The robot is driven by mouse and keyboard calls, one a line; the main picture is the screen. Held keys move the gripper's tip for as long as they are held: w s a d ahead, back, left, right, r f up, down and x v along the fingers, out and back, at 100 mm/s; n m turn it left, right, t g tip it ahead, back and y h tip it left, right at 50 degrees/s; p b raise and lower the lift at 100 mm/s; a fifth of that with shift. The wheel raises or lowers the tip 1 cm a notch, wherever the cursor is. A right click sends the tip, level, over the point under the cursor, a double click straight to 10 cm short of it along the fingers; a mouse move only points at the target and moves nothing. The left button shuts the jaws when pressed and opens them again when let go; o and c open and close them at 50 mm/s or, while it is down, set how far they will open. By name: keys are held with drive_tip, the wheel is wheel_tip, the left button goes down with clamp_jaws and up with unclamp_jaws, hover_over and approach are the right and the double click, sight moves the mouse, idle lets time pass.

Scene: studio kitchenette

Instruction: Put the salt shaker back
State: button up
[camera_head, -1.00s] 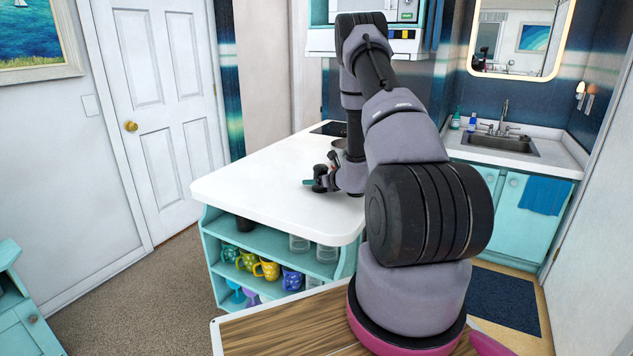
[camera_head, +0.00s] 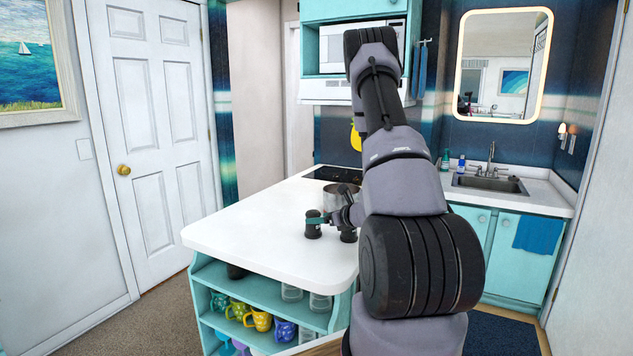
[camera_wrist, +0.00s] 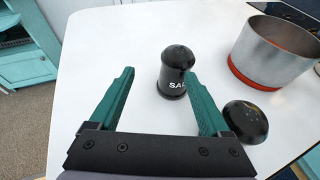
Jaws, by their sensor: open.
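The salt shaker (camera_wrist: 175,72) is black with white lettering, partly covered by a finger. It stands upright on the white counter, at the mouth of my gripper (camera_wrist: 159,74) and nearer the right finger in the wrist view. I cannot tell whether they touch. My gripper's two teal fingers are apart. A second black domed shaker (camera_wrist: 246,121) is just outside the right finger; its label is not visible. In the head view, my gripper (camera_head: 325,217) is low over the counter, with one dark shaker (camera_head: 313,229) at its front and another dark shape (camera_head: 348,235) partly hidden behind it.
A metal pot (camera_wrist: 272,52) with a red-orange base band stands to the right in the wrist view, close to the shakers. The dark cooktop (camera_head: 335,174) is at the counter's far end. The white counter (camera_head: 250,222) is clear to the left.

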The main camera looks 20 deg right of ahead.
drive_tip(key=s+a+r+n+g+y, duration=0.35)
drive_tip(key=a+r+n, duration=0.35)
drive_tip(key=a+r, duration=0.25)
drive_tip(key=s+a+r+n+g+y, duration=0.3)
drive_tip(key=s+a+r+n+y, duration=0.15)
drive_tip(key=a+r+n, duration=0.4)
drive_tip(key=s+a+r+n+g+h, duration=0.1)
drive_tip(key=s+a+r+n+h, duration=0.1)
drive_tip(key=s+r+n, duration=0.35)
drive_tip(key=s+a+r+n+g+h, duration=0.2)
drive_tip(key=s+r+h, duration=0.1)
drive_tip(key=s, duration=0.5)
drive_tip(key=s+d+r+n+t+h, duration=0.3)
drive_tip(key=s+d+r+n+h, duration=0.2)
drive_tip(key=s, duration=0.2)
drive_tip(key=shift+d+n+t, duration=0.35)
drive_tip(key=shift+d+n, duration=0.05)
